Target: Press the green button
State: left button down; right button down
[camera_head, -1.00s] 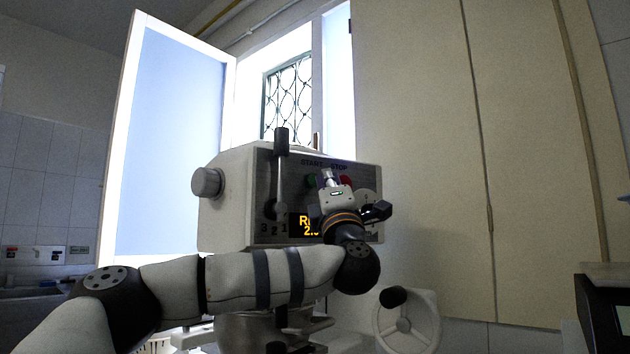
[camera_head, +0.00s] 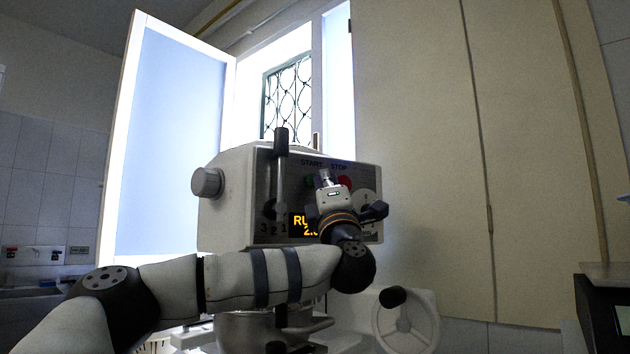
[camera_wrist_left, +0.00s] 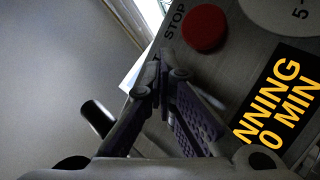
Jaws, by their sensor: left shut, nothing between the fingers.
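The green button (camera_head: 310,182) sits under the START label on the front panel of the grey-white machine (camera_head: 225,222). Only a sliver of it shows in the head view, at the left of my left gripper (camera_head: 325,175). My left gripper is shut and empty, with its tips at the panel right by the green button. I cannot tell whether they touch it. In the left wrist view the closed fingers (camera_wrist_left: 165,82) lie against the panel and hide the green button. The red button (camera_head: 346,183) under STOP also shows in the wrist view (camera_wrist_left: 204,27).
A lit yellow display (camera_head: 301,222), partly hidden by my wrist, reads "NNING" and "0 MIN" in the wrist view. A lever (camera_head: 281,170) stands up at the panel's left. A round knob (camera_head: 207,182) juts from the machine's side. A handwheel (camera_head: 406,322) is at lower right.

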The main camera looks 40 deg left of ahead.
pick_arm(q)
jog(key=shift+s+d, duration=0.35)
jog(key=shift+d, duration=0.35)
jog(key=shift+s+d, duration=0.35)
jog(key=shift+d, duration=0.4)
jog(key=shift+s+d, duration=0.3)
jog(key=shift+d, duration=0.5)
jog(key=shift+s+d, duration=0.35)
jog(key=shift+d, duration=0.4)
